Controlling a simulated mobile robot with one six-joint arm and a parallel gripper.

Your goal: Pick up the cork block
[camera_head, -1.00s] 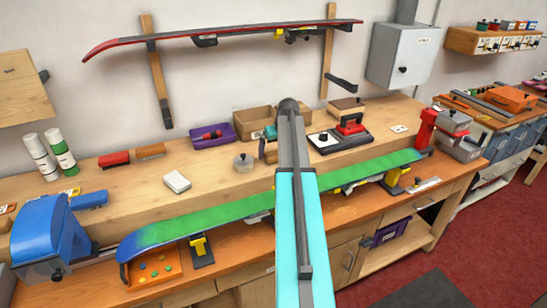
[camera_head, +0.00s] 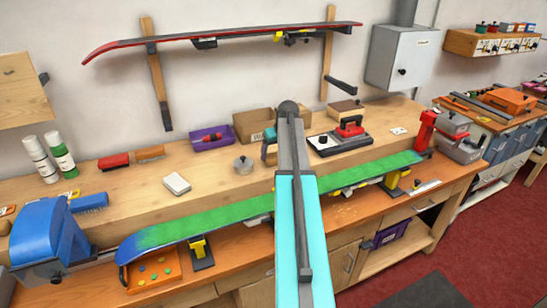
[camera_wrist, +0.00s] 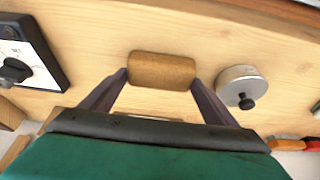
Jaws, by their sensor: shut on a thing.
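The cork block (camera_wrist: 162,71) is a small brown block with rounded edges, seen in the wrist view against the pale wooden bench top. My gripper (camera_wrist: 161,77) has one dark finger at each side of it, shut on its two ends. Whether the block touches the bench or hangs just above it I cannot tell.
A round metal tin (camera_wrist: 241,87) with a black knob stands close to the right finger. A black-edged tray (camera_wrist: 27,48) with a knobbed tool lies to the left. A cardboard box (camera_head: 251,121) stands behind the gripper. A green ski (camera_head: 225,217) lies clamped along the bench front.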

